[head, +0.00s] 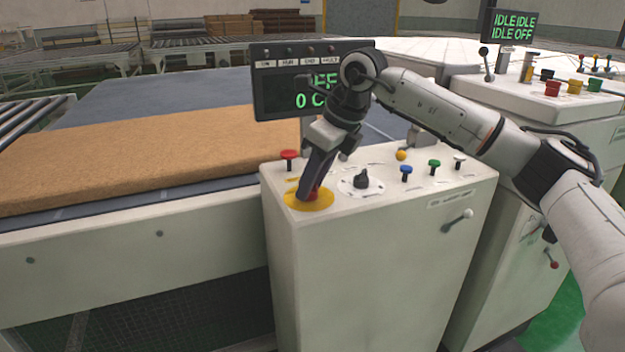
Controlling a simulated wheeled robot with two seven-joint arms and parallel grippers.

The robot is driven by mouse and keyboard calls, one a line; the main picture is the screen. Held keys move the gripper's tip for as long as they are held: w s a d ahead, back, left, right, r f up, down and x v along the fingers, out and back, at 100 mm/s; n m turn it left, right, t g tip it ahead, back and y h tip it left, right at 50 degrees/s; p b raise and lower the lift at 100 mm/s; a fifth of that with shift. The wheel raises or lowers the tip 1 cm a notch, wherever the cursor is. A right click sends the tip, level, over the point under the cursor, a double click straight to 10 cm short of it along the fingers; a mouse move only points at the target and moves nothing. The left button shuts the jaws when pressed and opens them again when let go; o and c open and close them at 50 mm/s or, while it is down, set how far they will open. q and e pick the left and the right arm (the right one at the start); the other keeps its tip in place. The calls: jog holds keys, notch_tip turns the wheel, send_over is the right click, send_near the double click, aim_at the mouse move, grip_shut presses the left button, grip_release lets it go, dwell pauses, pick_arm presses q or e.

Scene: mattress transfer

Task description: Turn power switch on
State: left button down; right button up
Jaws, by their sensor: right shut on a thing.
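My right gripper (309,188) points down at the front left of the white control cabinet's top. It is shut on a red knob (313,196) that sits on a yellow disc (322,204); the fingers hide most of the knob. The cabinet's display (285,97) shows green text, partly hidden by my wrist, with "FF" and "0 C" readable. A black rotary knob (361,180) on a white dial stands just right of the gripper. I cannot read a label that names the power switch. My left gripper is not in view.
A red mushroom button (289,157) stands close behind the gripper. Blue (406,171) and green (434,166) buttons stand to the right. A brown mattress (130,155) lies on the conveyor at left. A second console display (513,27) reads "IDLE IDLE IDLE OFF".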

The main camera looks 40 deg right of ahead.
jog(key=m+h, duration=0.1)
jog(key=m, duration=0.3)
jog(key=shift+a+t+h, duration=0.2)
jog(key=shift+t+h, duration=0.1)
jog(key=shift+h, duration=0.1)
jog(key=m+h, duration=0.1)
jog(key=m, duration=0.2)
jog(key=m+h+p, duration=0.1)
jog(key=m, duration=0.1)
jog(key=shift+w+a+r+m, duration=0.1)
jog(key=shift+a+m, duration=0.05)
jog(key=shift+m, duration=0.25)
jog(key=m+g, duration=0.1)
jog(key=m, duration=0.1)
jog(key=m+h+p, duration=0.1)
jog(key=m, duration=0.2)
jog(key=shift+w+a+g+h, duration=0.1)
jog(key=shift+a+g+h, duration=0.05)
jog(key=shift+g+h, duration=0.2)
jog(key=shift+m+g, duration=0.25)
jog(key=shift+m, duration=0.45)
jog(key=o, duration=1)
